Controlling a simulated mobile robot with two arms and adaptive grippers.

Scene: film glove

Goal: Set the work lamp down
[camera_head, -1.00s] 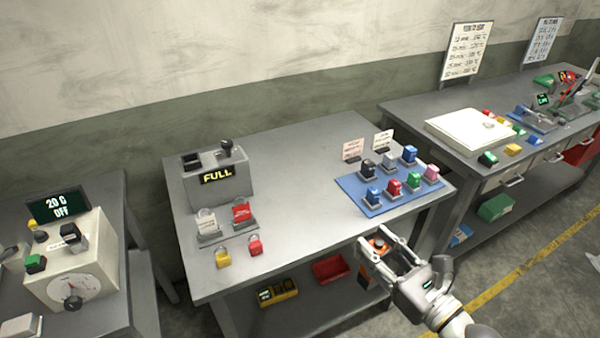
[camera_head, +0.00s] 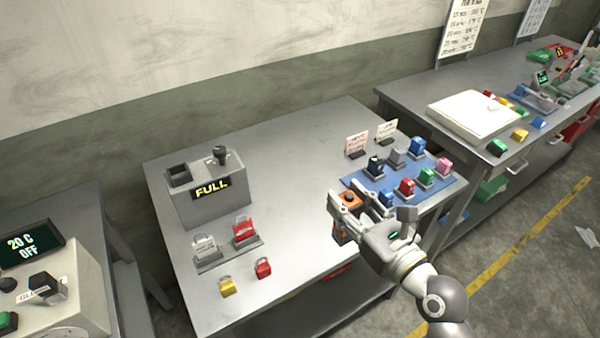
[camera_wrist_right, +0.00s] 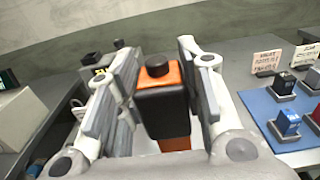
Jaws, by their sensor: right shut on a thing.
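The work lamp is an orange and black block with a black knob on top. In the head view the work lamp (camera_head: 338,233) is near the front right edge of the middle table (camera_head: 290,170). My right gripper (camera_head: 349,203) is shut on it. In the right wrist view the lamp (camera_wrist_right: 162,100) stands upright between the two fingers of the right gripper (camera_wrist_right: 155,85). Whether its base touches the tabletop is hidden. My left gripper is not in view.
A blue mat (camera_head: 450,186) with several coloured blocks lies just right of the lamp. A grey box marked FULL (camera_head: 208,205) stands at the left. Yellow (camera_head: 227,288) and red (camera_head: 263,268) padlocks lie near the front left. The table's middle is clear.

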